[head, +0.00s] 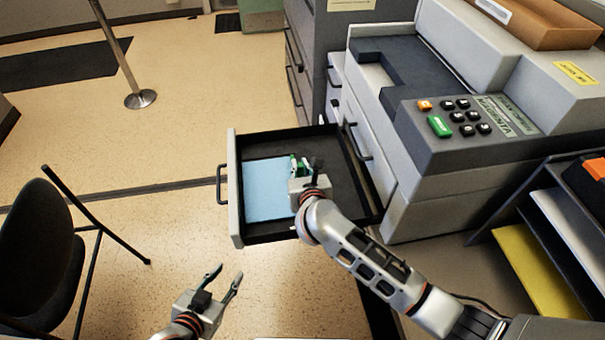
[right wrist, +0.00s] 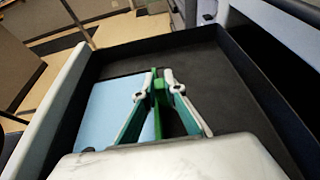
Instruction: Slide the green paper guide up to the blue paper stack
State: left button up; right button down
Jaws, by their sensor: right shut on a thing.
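The blue paper stack (head: 262,192) lies in the left part of an open drawer; it also shows in the right wrist view (right wrist: 98,108). The green paper guide (right wrist: 156,108) stands upright by the stack's right edge, with a dark gap floor on its other side. A small gap or contact with the paper cannot be told apart. My right gripper (right wrist: 155,84) is shut on the guide's upper part, inside the drawer; in the head view it (head: 304,165) hides most of the guide. My left gripper (head: 229,279) is open and empty, in front of the drawer, above the floor.
The drawer (head: 235,208) is pulled out of a grey copier (head: 450,145) with a keypad. Its black floor right of the guide is bare. A black chair (head: 40,250) stands at left, a post base (head: 140,99) behind. Shelves with yellow paper (head: 535,275) are at right.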

jog(key=c, duration=2.1)
grip_release()
jog(key=shift+a, duration=0.1)
jog(key=v, duration=1.2)
